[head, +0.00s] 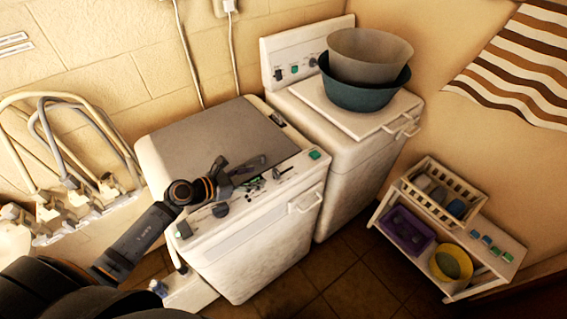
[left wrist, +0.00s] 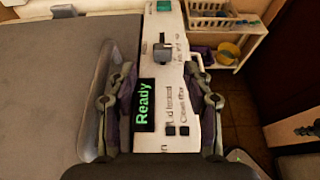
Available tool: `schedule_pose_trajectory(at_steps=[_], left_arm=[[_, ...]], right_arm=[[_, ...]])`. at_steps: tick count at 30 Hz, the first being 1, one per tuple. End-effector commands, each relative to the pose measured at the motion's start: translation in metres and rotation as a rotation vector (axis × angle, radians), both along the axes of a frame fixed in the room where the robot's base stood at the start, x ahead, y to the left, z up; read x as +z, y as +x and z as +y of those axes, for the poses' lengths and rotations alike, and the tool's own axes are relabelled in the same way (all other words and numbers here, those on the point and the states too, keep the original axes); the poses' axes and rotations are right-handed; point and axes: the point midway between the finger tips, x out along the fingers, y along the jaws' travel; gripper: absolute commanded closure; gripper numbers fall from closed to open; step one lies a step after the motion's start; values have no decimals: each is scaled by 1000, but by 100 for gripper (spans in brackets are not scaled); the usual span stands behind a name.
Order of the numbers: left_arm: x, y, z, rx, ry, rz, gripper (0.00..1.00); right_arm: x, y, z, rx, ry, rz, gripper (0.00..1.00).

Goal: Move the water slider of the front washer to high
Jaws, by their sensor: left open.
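The front washer (head: 215,145) is a white top-loader with a grey lid. Its control panel runs along the near right edge of its top. My left gripper (head: 258,168) is over this panel; in the left wrist view, its open fingers (left wrist: 162,72) stand on either side of the panel with nothing between them. A grey slider knob (left wrist: 162,52) stands just beyond the fingertips in that view. It also shows small in the head view (head: 277,173). The labels by it are too small to read. A green "Ready" display (left wrist: 145,105) lies between the fingers. My right gripper is not in view.
A second washer (head: 340,150) stands behind, with two stacked basins (head: 365,85) on its lid. A small shelf (head: 480,235) with baskets is at the right. The front washer's lid is clear.

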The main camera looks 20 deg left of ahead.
Motion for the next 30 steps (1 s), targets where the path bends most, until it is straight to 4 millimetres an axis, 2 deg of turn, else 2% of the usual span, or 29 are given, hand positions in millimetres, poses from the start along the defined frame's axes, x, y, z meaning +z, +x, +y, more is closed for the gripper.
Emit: schedule_pose_trajectory(at_steps=[6, 9, 13, 18, 20, 23, 30], left_arm=[[-4, 13, -9, 6, -8, -2, 49], [-9, 28, -20, 6, -10, -1, 49], [-20, 48, -37, 5, -9, -1, 49], [-34, 68, -52, 3, -5, 1, 49], [-36, 72, -56, 2, -5, 0, 49], [-40, 75, -59, 1, -2, 0, 49], [-41, 76, -60, 0, -1, 0, 49]], right_arm=[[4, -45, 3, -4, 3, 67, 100], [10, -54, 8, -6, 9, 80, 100], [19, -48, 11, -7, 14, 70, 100], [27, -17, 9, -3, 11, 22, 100], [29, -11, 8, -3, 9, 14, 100], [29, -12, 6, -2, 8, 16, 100], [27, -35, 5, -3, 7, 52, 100]])
